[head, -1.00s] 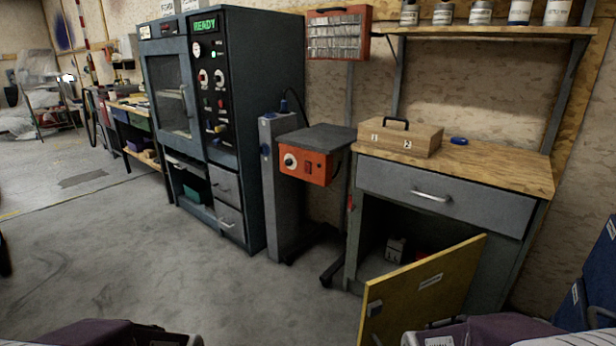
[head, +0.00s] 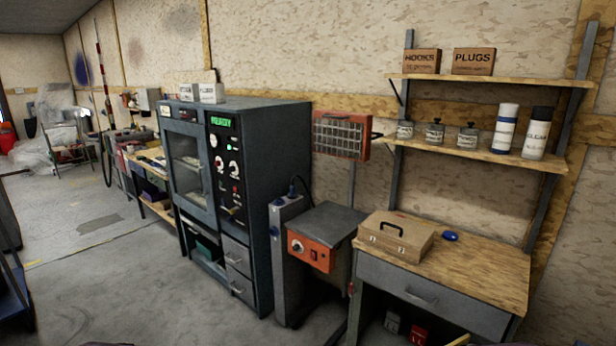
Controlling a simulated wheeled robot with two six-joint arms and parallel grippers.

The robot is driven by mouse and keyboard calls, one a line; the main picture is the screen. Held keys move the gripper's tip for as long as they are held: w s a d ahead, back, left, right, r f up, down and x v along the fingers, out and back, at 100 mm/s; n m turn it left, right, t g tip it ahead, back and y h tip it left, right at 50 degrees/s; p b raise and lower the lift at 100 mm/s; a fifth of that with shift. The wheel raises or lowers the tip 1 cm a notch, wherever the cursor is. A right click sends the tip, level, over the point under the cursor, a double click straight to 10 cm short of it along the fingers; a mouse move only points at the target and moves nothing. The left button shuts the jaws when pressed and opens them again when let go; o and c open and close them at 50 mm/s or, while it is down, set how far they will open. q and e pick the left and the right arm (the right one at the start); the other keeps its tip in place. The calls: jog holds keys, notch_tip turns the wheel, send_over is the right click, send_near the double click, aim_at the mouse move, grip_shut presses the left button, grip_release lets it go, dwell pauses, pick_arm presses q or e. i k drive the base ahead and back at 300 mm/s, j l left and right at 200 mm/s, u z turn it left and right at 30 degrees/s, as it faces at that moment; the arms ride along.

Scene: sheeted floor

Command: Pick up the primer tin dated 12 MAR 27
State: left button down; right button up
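Three small grey tins with pale labels stand in a row on the lower wall shelf at the right: a left tin (head: 405,130), a middle tin (head: 434,133) and a right tin (head: 468,137). Their labels are too small to read, so I cannot tell which bears 12 MAR 27. Neither of my grippers is in view.
A white bottle (head: 502,128) and a dark-capped bottle (head: 537,134) stand right of the tins. Boxes marked HOOKS (head: 422,62) and PLUGS (head: 473,61) are above. Below is a bench (head: 490,266) with a wooden case (head: 396,236). Left stands a tall cabinet (head: 270,160). Floor (head: 130,290) is clear.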

aim_at(468, 140)
jog(key=z, duration=1.05)
jog(key=i+j, duration=0.3)
jog(key=j, duration=0.15)
jog(key=i+j+u, duration=0.15)
jog(key=i+j, duration=0.15)
jog(key=j, duration=0.2)
